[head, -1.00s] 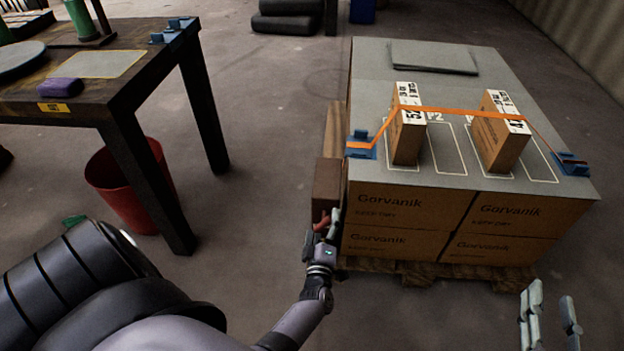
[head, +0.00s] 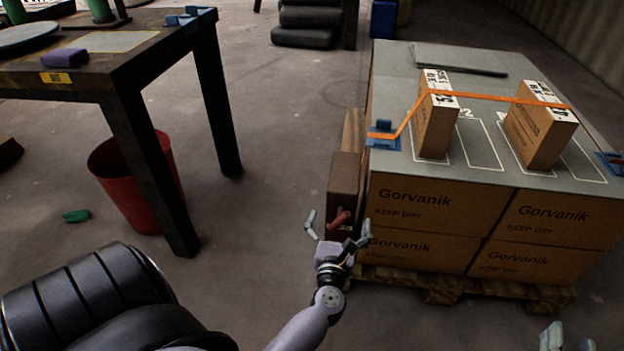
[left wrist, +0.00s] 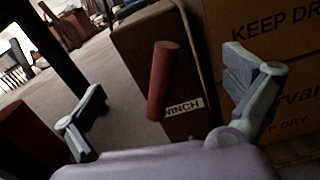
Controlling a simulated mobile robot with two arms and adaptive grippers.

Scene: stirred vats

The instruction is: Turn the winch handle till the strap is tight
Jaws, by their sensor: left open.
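The winch is a brown box (head: 344,181) standing at the left side of the loaded pallet, with a red handle (head: 341,218) on its front. In the left wrist view the red handle (left wrist: 162,80) stands nearly upright before the box, beside a white WINCH label (left wrist: 183,107). My left gripper (head: 338,226) is open, its fingers apart on either side of the handle, not closed on it. An orange strap (head: 490,97) runs over two small cartons between blue anchors (head: 383,136). My right gripper (head: 566,338) shows only its fingertips at the lower right edge.
The pallet load of Gorvanik cartons (head: 430,204) stands right of the winch. A dark table (head: 120,70) and a red bin (head: 135,180) are to the left.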

